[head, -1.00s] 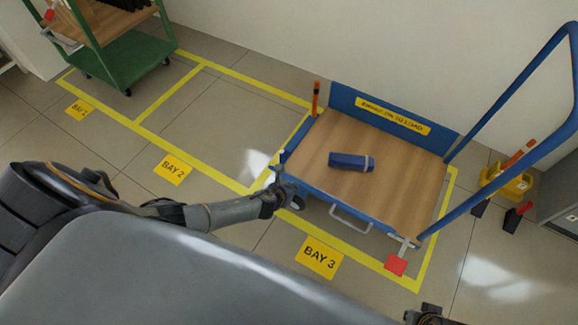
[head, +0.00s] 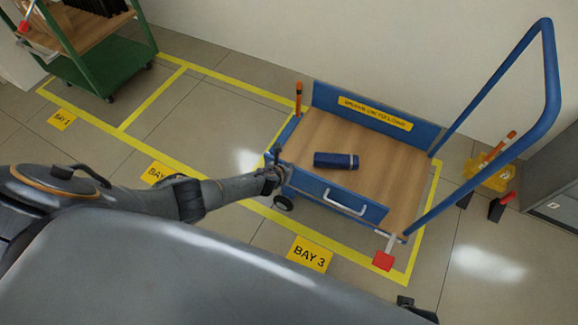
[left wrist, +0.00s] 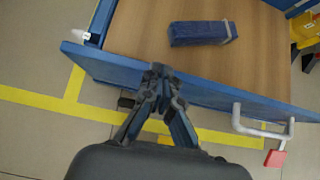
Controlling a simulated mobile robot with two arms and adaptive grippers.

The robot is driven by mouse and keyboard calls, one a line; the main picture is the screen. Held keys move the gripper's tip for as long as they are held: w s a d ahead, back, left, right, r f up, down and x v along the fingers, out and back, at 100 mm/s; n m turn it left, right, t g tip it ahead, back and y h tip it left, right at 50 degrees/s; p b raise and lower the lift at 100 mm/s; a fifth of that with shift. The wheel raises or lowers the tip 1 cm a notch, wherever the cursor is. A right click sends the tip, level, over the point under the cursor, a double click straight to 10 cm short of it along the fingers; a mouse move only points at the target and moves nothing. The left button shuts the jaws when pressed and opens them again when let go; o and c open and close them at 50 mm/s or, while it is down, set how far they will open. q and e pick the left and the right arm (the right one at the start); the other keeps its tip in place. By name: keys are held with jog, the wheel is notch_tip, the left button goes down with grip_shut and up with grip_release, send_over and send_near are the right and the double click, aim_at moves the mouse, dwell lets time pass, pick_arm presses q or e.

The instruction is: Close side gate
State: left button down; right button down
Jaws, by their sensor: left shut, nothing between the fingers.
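The blue side gate (head: 318,196) is the panel with a white handle (head: 345,204) on the near long side of the blue cart. It stands raised along the wooden deck (head: 385,170), upright or nearly so; I cannot tell whether it is latched. My left gripper (head: 278,174) is shut and empty at the outer face of the gate, near its left end. In the left wrist view the closed fingertips (left wrist: 160,74) are against or very close to the gate (left wrist: 215,92), left of its handle (left wrist: 262,127). A dark part at the bottom edge may be my right gripper (head: 417,308).
A dark blue wrapped bundle (head: 336,160) lies on the deck. A red tag or pedal (head: 383,261) sits at the cart's near right corner. A blue push handle (head: 550,80) rises at right. A green cart (head: 115,68) stands far left. Bay 2 floor is clear.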

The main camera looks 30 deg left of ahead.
pick_arm(q)
jog(key=shift+w+r, duration=0.5)
jog(key=shift+w, duration=0.2)
jog(key=shift+r, duration=0.1)
jog(key=s+f+v, duration=0.1)
jog(key=v, duration=1.1)
jog(key=shift+s, duration=0.25)
jog(key=shift+d+f, duration=0.1)
